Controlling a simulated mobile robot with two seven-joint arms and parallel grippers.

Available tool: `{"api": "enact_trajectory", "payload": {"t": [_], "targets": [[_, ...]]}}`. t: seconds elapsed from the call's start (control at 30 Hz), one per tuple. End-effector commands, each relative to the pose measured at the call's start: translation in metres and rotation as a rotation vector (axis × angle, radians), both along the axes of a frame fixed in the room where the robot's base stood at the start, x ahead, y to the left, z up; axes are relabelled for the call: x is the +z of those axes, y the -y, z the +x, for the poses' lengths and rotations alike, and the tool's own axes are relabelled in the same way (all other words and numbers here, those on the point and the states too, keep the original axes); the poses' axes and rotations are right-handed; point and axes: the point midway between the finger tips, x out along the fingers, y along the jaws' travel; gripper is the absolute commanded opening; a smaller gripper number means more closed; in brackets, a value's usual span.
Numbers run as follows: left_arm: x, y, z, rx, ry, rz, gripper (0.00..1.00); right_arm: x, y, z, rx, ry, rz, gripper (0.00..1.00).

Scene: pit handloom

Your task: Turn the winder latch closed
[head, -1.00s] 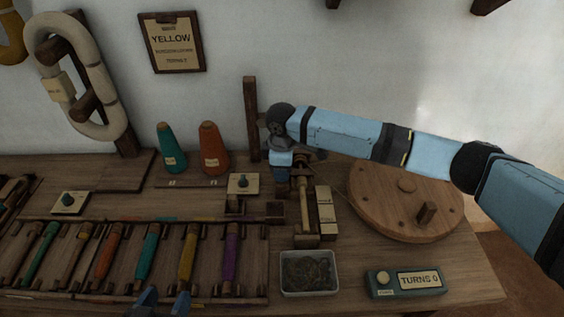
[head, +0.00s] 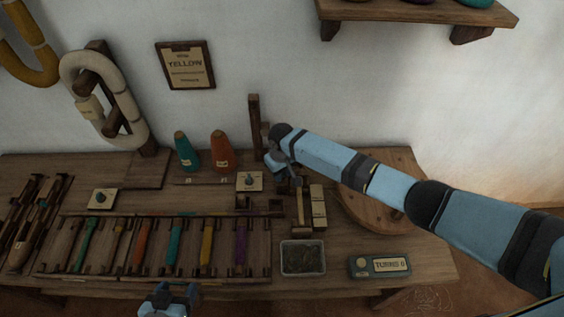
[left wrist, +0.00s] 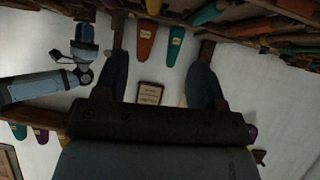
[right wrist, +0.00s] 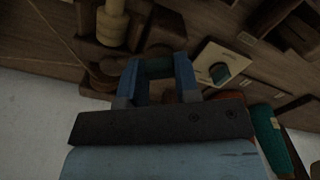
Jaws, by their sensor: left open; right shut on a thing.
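The bobbin winder (head: 299,207) stands on the bench in the head view, with a pale bobbin lying along it. My right gripper (head: 294,173) is at the winder's far end, below the upright wooden post (head: 255,122). It is shut on a small part there, which looks like the winder latch; the fingers and arm hide most of it. My left gripper (head: 168,300) is open and empty, in front of the bench.
A round wooden wheel (head: 360,207) is right of the winder, partly behind my right arm. A metal tray (head: 303,258) and a turns counter (head: 379,266) sit in front. Two yarn cones (head: 222,150) stand behind.

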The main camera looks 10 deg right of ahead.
Motion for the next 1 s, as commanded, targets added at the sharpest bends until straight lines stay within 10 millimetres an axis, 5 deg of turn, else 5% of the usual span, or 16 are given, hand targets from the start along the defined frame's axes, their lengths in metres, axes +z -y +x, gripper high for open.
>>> {"api": "enact_trajectory", "payload": {"t": [0.3, 1.0], "targets": [[0.035, -0.002, -0.002, -0.016, 0.034, 0.024, 0.64, 0.004, -0.002, -0.002, -0.288, -0.005, 0.001, 0.06], [0.059, -0.003, -0.004, -0.017, 0.030, 0.026, 0.64, 0.000, -0.001, 0.000, -0.587, 0.000, 0.000, 0.06]]}}
